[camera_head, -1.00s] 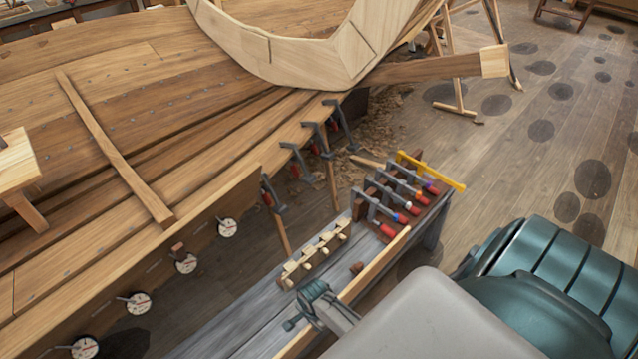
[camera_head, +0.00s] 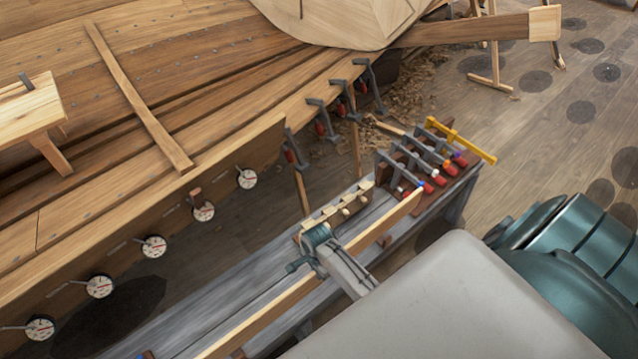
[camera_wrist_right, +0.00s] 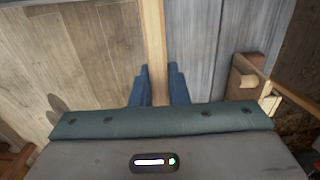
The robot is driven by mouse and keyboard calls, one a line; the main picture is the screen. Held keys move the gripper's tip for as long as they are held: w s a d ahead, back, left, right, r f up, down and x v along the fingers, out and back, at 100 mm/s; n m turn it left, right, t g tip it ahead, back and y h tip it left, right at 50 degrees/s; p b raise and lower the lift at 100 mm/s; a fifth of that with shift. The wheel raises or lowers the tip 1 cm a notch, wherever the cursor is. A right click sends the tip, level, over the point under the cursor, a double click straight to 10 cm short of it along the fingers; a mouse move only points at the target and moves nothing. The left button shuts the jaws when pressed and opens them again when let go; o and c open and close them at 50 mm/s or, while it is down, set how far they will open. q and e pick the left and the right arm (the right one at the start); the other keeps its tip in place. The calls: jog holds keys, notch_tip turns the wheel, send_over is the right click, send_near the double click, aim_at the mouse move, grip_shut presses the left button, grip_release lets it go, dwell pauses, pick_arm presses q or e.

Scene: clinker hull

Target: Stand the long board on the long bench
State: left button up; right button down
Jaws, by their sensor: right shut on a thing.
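The long board (camera_head: 285,300) is a narrow pale plank running lengthwise along the near side of the long bench (camera_head: 250,285). The bench top is grey planks. My right gripper (camera_head: 318,240) is shut on the board. In the right wrist view, the board (camera_wrist_right: 153,45) passes between the two blue fingers (camera_wrist_right: 157,85), with bare floor on one side and grey bench planks (camera_wrist_right: 205,45) on the other. I cannot tell whether the board touches the bench top. My left gripper is not in view.
A peg rack (camera_head: 345,208) stands on the bench beside my right gripper. A rack of clamps (camera_head: 425,170) with a yellow bar clamp (camera_head: 460,140) is at the bench's far end. The planked hull (camera_head: 190,110), with clamps and round dials along its edge, lies behind.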

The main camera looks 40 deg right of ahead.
aim_at(317, 281)
jog(key=shift+w+f+b, duration=0.1)
jog(key=shift+f+b, duration=1.55)
jog(key=shift+b, duration=0.05)
jog(key=shift+w+f+b, duration=0.15)
jog(key=shift+f+b, duration=0.9)
jog(key=shift+f, duration=1.3)
jog(key=shift+f, duration=0.2)
jog(key=c, duration=1.3)
grip_release()
notch_tip(317, 281, up, 11)
jog(key=shift+f+b, duration=0.1)
jog(key=shift+b, duration=0.35)
